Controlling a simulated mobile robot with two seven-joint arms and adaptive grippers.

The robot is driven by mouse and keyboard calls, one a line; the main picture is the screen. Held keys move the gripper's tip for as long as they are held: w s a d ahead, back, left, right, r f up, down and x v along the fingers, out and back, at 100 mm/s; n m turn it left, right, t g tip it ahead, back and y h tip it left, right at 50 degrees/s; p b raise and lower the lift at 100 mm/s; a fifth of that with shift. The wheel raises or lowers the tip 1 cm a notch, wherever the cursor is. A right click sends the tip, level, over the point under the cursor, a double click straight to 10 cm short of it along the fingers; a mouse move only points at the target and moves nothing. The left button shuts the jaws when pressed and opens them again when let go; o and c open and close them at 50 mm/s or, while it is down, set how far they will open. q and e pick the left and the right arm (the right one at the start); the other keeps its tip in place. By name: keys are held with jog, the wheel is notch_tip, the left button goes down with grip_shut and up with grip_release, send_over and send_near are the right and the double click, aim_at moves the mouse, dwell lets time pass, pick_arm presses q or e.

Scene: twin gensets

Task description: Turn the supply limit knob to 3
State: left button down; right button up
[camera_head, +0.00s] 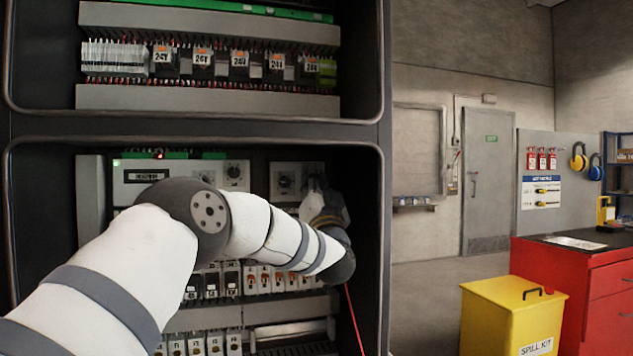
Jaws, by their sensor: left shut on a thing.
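A control panel module (283,170) sits at the right of the lower cabinet bay, with a dark round knob (285,182) on its left part. A wider module to its left carries another dark knob (233,171) and a small display (146,175). My left arm reaches in from the lower left and bends back up. My left gripper (316,184) is at the right part of the right module, shut on a knob that it hides. The knob labels and scale marks are too small to read, so I cannot tell the setting. My right gripper is not in view.
Rows of breakers (265,279) fill the lower bay below my arm. The bay's right wall (369,230) stands close beside my wrist. A thin red line hangs below it. A yellow spill kit bin (505,315) and red cabinet (565,275) stand right, with clear floor behind.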

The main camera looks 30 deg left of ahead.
pick_arm(q)
jog(key=c, duration=1.5)
grip_release()
jog(key=shift+r, duration=0.15)
jog(key=v, duration=1.2)
